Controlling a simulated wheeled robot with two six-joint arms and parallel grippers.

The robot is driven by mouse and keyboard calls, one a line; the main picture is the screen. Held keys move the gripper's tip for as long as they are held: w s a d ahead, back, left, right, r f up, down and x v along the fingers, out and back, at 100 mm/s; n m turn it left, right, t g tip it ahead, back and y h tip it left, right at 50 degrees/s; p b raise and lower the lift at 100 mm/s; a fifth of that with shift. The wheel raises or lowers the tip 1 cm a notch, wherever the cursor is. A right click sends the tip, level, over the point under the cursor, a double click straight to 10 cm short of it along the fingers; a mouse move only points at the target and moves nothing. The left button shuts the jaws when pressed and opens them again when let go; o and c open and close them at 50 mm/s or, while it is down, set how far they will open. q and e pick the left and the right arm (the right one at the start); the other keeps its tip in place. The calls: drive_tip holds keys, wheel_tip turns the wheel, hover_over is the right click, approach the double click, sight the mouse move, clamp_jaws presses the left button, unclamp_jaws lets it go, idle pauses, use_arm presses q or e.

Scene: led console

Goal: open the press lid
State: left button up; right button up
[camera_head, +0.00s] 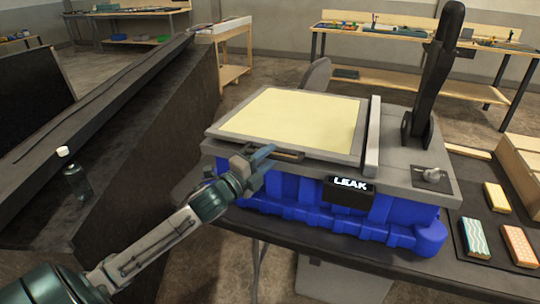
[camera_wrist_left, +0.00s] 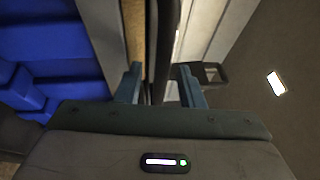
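The press has a grey top and a flat lid (camera_head: 292,120) with a cream panel, lying closed over a blue base (camera_head: 330,208). A bar handle (camera_head: 288,155) runs along the lid's front edge. My left gripper (camera_head: 263,164) is at the handle's left end. In the left wrist view the two fingertips (camera_wrist_left: 160,84) stand apart on either side of the dark bar handle (camera_wrist_left: 160,45), with narrow gaps, so the gripper looks open around it. A firm contact does not show. My right gripper is in neither view.
A tall black lever (camera_head: 440,75) stands at the press's right rear. A "LEAK" sign (camera_head: 349,190) is on the front. Patterned blocks (camera_head: 476,238) lie at the right. A bottle (camera_head: 74,175) stands on the dark surface at left. Workbenches (camera_head: 420,45) stand behind.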

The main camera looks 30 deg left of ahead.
use_arm(q)
drive_tip(key=shift+w+d+r, duration=0.1)
drive_tip(key=shift+w+d, duration=0.05)
drive_tip(key=shift+w, duration=0.35)
clamp_jaws()
drive_tip(key=shift+r, duration=0.1)
